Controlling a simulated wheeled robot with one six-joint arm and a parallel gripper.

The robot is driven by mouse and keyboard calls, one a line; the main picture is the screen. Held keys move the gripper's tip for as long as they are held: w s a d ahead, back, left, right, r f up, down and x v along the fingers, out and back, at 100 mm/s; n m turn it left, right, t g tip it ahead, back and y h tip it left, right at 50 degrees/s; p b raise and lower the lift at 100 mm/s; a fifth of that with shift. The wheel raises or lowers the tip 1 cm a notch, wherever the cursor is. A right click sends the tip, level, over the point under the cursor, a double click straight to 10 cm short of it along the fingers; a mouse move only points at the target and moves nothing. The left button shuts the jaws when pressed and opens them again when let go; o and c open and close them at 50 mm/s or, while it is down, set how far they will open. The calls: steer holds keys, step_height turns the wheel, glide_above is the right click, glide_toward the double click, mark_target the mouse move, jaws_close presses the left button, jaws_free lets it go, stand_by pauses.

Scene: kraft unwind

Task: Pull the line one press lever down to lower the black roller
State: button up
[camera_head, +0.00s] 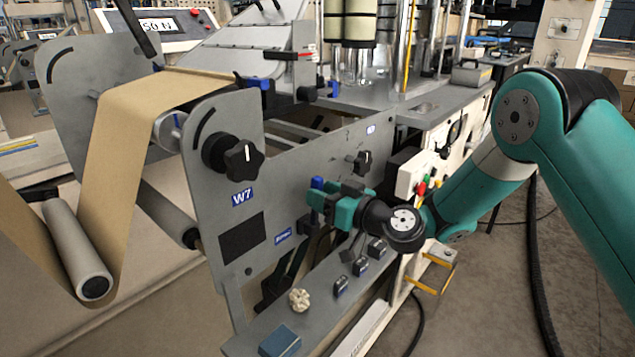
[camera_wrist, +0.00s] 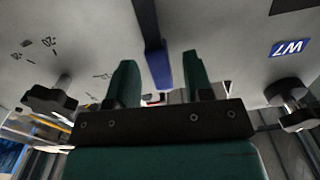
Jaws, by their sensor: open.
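A lever with a blue grip (camera_wrist: 158,66) on a dark bar shows in the wrist view, between the two fingers of my gripper (camera_wrist: 158,82). The fingers stand apart on either side of it, and I cannot tell whether either touches it. In the head view, a blue grip (camera_head: 317,183) shows at the fingertips of my teal gripper (camera_head: 322,203), in front of the grey side plate (camera_head: 275,190) marked W7. Part of the lever is hidden by the gripper. I cannot make out which roller is the black roller.
Black star knobs (camera_head: 244,162) and (camera_head: 363,162) stick out from the plate on both sides of my gripper. Below is a grey ledge (camera_head: 255,340) with small black switches (camera_head: 341,285) and a pale knob (camera_head: 299,300). Brown paper web (camera_head: 125,150) runs at left. Floor is open at right.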

steer(key=shift+x, duration=1.05)
steer(key=shift+c, duration=0.2)
steer(key=shift+d, duration=0.1)
jaws_close()
